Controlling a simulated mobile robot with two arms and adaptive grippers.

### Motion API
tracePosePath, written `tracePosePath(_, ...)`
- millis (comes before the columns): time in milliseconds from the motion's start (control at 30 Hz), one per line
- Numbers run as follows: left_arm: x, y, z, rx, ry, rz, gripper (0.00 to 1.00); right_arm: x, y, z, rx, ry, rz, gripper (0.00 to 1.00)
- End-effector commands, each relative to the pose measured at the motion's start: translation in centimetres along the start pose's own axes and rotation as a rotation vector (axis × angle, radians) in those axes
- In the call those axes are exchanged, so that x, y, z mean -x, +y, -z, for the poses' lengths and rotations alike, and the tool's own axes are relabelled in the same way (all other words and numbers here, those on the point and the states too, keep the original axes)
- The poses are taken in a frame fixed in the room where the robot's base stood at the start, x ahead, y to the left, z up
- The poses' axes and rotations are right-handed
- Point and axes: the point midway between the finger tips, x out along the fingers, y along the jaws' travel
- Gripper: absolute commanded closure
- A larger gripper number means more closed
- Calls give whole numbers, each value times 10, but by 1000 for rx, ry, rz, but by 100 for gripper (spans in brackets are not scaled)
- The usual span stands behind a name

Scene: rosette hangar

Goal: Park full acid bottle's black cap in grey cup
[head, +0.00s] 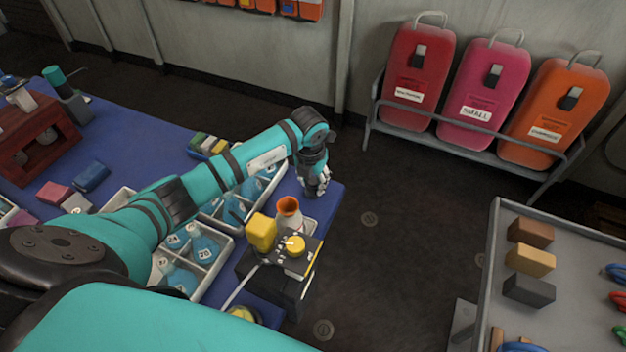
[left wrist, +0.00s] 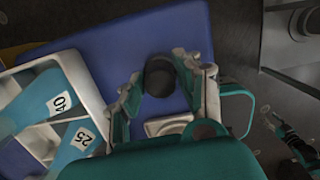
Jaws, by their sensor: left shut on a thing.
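My left gripper (head: 316,190) is over the right end of the blue table. In the left wrist view its two fingers (left wrist: 160,88) are closed on a round black thing, which looks like the black cap (left wrist: 159,72). The cap seems to be above the blue surface, though its height is hard to judge. A pale, square-edged thing (left wrist: 168,124) shows just below the fingers, partly hidden by my gripper. I cannot make out the grey cup or the full acid bottle for certain.
A white divided tray (left wrist: 88,82) holds blue numbered pieces beside the gripper. An orange-mouthed vessel (head: 288,213) and a dark box with a yellow knob (head: 295,245) stand at the table's front right. A grey cart (head: 580,255) is at right, with open floor between.

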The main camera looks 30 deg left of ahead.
Motion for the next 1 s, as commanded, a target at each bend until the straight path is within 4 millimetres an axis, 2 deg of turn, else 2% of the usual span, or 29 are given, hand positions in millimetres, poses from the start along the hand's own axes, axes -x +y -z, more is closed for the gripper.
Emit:
tracePosePath(367, -2, 0, 0, 1, -1, 0, 79, -2, 1, 0, 0, 0, -1, 60)
tracePosePath(400, -2, 0, 0, 1, -1, 0, 61, -2, 1, 0, 1, 0, -1, 60)
tracePosePath(567, -2, 0, 0, 1, -1, 1, 40, -2, 2, 0, 1, 0, -2, 60)
tracePosePath(767, -2, 0, 0, 1, -1, 1, 39, -2, 2, -1, 1, -1, -3, 60)
tracePosePath(933, -2, 0, 0, 1, 0, 1, 16, -2, 2, 0, 1, 0, -3, 60)
tracePosePath(1000, -2, 0, 0, 1, 0, 1, 16, -2, 2, 0, 1, 0, -3, 60)
